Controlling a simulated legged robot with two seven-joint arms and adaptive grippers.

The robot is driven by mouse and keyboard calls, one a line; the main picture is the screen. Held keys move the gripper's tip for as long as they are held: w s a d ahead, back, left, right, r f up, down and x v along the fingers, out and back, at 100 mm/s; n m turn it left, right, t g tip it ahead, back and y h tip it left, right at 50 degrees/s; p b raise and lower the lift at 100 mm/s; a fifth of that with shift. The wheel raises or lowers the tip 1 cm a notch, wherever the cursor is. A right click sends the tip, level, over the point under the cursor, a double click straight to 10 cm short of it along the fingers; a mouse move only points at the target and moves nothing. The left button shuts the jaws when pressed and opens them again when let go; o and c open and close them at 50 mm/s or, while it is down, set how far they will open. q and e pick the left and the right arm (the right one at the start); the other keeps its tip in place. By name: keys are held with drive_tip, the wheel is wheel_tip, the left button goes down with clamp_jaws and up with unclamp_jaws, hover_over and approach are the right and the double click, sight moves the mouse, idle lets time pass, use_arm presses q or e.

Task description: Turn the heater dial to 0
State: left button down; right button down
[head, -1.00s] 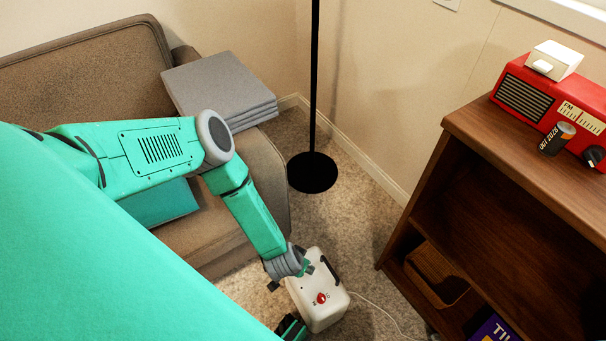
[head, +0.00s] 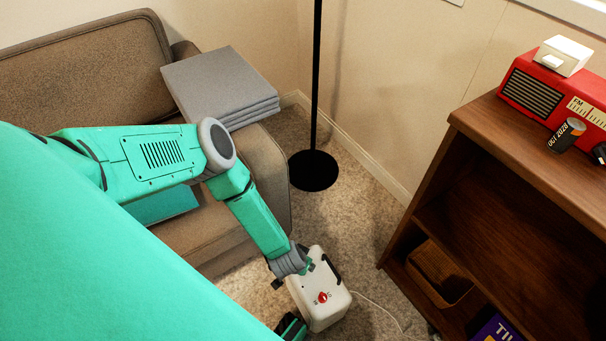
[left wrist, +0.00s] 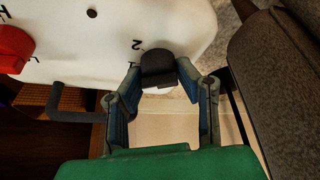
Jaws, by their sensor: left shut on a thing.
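The white heater (head: 318,301) stands on the carpet, with a red knob (head: 323,297) on its top and a dark handle. In the left wrist view the white heater top (left wrist: 85,40) appears upside down, with the red knob (left wrist: 12,48) at the left edge. A black dial (left wrist: 157,63) sits near printed marks, one reading 2. My left gripper (left wrist: 160,82) has its fingers on both sides of the black dial, shut on it. In the head view my left gripper (head: 292,268) is over the heater's far-left part and hides the dial. The dial's pointer setting is not readable.
A brown sofa (head: 90,75) with grey cushions (head: 215,85) stands left. A black lamp base (head: 313,171) is behind the heater. A cord (head: 375,305) runs over the carpet.

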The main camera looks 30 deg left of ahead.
use_arm(q)
drive_tip(key=shift+f+n, duration=0.1)
drive_tip(key=shift+n, duration=0.2)
drive_tip(key=shift+d+n+y+b, duration=0.1)
drive_tip(key=shift+n+y+b, duration=0.3)
drive_tip(key=shift+n, duration=0.2)
drive_tip(key=n+y, duration=0.1)
drive_tip(key=n, duration=0.1)
drive_tip(key=n+b, duration=0.1)
drive_tip(key=n, duration=0.1)
drive_tip(key=shift+g+y, duration=0.4)
drive_tip(key=n+g+b, duration=0.1)
drive_tip(key=n, duration=0.2)
drive_tip(key=n+y+b, duration=0.1)
drive_tip(key=n, duration=0.2)
drive_tip(key=shift+g+b, duration=0.4)
drive_tip(key=shift+s, duration=0.1)
drive_tip(key=c, duration=1.2)
unclamp_jaws()
